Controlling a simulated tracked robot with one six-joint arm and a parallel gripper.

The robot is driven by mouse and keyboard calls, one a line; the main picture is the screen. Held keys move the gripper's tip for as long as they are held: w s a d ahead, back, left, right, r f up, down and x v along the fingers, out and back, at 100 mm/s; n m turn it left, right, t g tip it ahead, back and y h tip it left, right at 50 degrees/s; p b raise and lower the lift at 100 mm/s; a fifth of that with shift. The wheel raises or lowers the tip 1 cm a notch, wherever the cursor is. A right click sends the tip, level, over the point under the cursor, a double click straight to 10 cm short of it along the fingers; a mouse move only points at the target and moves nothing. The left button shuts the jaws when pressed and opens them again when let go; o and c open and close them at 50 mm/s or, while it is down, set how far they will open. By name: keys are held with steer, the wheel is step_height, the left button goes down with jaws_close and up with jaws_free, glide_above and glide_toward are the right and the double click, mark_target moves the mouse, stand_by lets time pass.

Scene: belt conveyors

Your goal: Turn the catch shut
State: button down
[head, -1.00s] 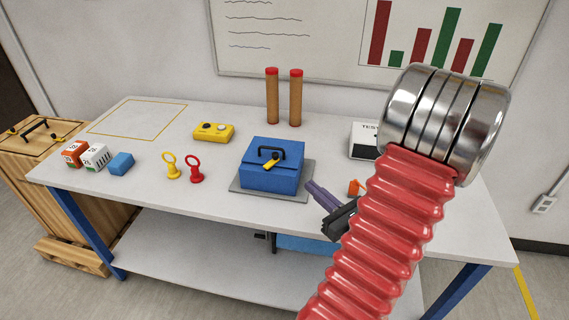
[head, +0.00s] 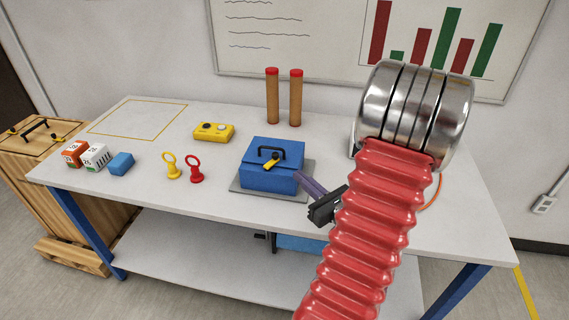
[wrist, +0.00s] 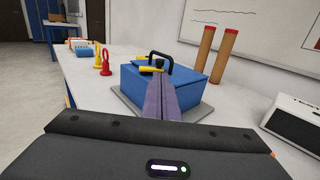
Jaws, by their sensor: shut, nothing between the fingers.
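A blue box (head: 270,180) with a black handle (head: 274,153) sits on a grey plate (head: 240,187) on the table. Its yellow catch (head: 271,162) is on the front near the lid, lying at a slant. In the wrist view the box (wrist: 190,94) is straight ahead, and the yellow catch (wrist: 150,70) shows just left of the fingertips. My gripper (head: 301,178) has purple fingers, shut and empty, at the right front of the box. In the wrist view the gripper (wrist: 159,84) covers part of the box front. I cannot tell whether the fingers touch it.
Yellow (head: 173,167) and red (head: 195,170) ring stands are left of the box. A yellow device (head: 214,131) and two brown posts (head: 272,97) stand behind. A white box (wrist: 293,121) is to the right.

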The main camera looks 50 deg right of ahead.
mark_target(277, 157)
steer(key=shift+x, duration=4.45)
